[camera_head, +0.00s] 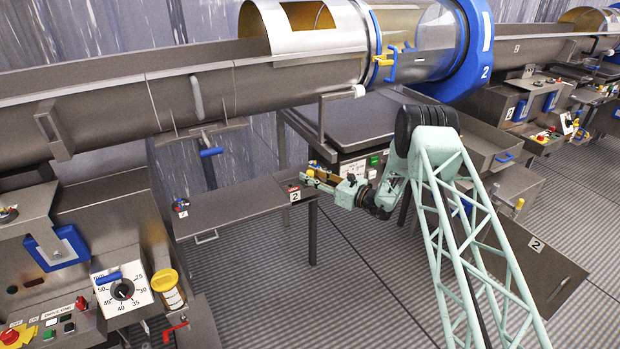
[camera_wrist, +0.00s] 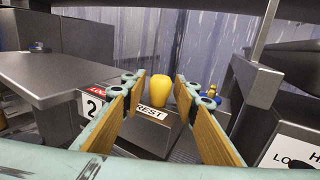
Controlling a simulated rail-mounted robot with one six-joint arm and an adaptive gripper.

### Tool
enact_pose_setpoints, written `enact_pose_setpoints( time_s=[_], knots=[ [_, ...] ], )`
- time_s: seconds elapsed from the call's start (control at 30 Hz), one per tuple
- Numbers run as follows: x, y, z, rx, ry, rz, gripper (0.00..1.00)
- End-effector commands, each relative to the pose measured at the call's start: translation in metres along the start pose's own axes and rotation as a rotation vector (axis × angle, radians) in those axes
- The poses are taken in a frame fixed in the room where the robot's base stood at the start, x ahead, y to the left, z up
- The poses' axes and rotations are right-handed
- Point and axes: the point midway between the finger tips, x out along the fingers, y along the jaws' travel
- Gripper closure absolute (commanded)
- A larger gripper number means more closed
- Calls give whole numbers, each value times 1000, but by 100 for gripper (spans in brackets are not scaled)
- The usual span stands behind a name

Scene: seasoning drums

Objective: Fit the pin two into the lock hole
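A yellow rounded knob, which looks like the top of a pin, stands upright on a grey block labelled "REST" in the wrist view (camera_wrist: 159,98). It also shows small and yellow beside my gripper in the head view (camera_head: 310,172). My gripper (camera_wrist: 160,84) is open, with wood-coloured finger pads either side of the view. The knob shows in the gap, near or just beyond the fingertips; I see no contact. A white label with partial letters "LO" and "H" (camera_wrist: 291,148) is at the lower right of the wrist view. I cannot make out the lock hole itself.
A red-and-white sign with "2" (camera_wrist: 92,103) stands left of the knob, by a grey shelf (camera_wrist: 70,72). A grey post and bracket (camera_wrist: 256,85) rise close on the right, with small blue and yellow parts beside them. The large drum (camera_head: 300,62) lies above and behind.

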Motion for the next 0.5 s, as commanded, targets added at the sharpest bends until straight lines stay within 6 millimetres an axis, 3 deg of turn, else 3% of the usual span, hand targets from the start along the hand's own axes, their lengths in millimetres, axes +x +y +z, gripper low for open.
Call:
enact_pose_setpoints(
  time_s=[0.23, 0.5],
  knots=[
    [0, 0, 0, 0, 0, 0, 94],
    [0, 0, 0, 0, 0, 0, 95]
  ],
)
